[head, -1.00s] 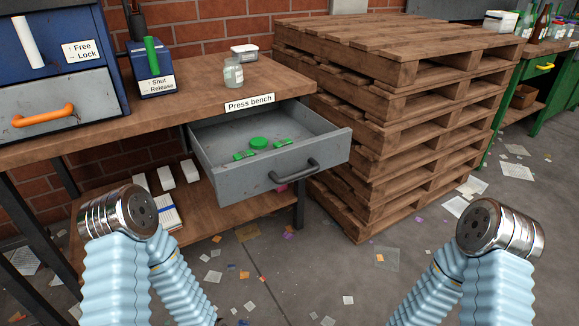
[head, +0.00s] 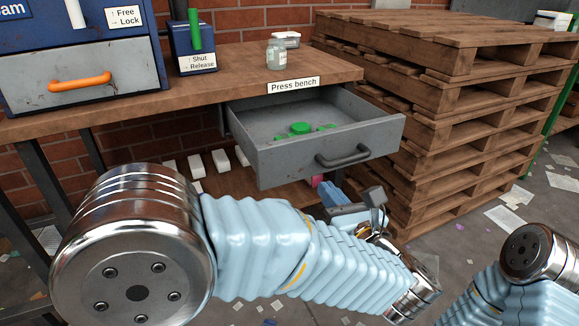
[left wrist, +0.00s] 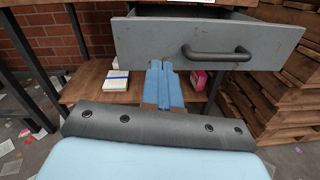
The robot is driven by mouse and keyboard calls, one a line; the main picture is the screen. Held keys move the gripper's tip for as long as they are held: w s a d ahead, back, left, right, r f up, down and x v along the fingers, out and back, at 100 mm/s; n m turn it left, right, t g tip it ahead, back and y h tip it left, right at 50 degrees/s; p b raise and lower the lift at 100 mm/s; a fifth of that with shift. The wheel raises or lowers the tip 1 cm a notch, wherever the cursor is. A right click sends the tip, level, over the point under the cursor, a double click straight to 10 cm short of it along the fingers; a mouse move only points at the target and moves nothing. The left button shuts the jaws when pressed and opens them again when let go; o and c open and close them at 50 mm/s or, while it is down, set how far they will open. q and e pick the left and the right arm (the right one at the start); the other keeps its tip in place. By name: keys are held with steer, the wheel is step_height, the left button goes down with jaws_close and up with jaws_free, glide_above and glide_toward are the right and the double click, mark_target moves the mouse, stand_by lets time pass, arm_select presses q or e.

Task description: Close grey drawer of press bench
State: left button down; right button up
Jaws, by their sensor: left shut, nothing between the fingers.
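The grey drawer (head: 285,162) of the press bench (head: 200,100) is pulled out, with green pieces (head: 300,128) inside. Its dark bar handle (head: 343,152) is on the front; the drawer front (left wrist: 150,45) and handle (left wrist: 216,54) also show in the left wrist view. My left gripper (head: 328,192), with blue fingers, is just below the drawer front in the head view, left of the handle. In the left wrist view its fingers (left wrist: 164,68) are together and empty, pointing at the drawer's lower edge; contact is unclear. My right gripper is out of view.
A tall stack of wooden pallets (head: 440,110) stands close to the right of the drawer. A glass jar (head: 277,54) is on the bench top. White blocks and a pink item (left wrist: 198,79) lie on the lower shelf. The floor in front holds scattered scraps.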

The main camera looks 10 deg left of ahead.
arm_select(q)
steer(key=s+r+n, duration=0.1)
steer(key=s+n, duration=0.1)
steer(key=p, duration=0.2)
glide_toward(288, 150)
steer(key=shift+y, duration=0.4)
steer(key=x, duration=0.6)
steer(key=shift+w+a, duration=0.1)
steer(key=shift+w, duration=0.3)
steer(key=shift+w+f, duration=0.1)
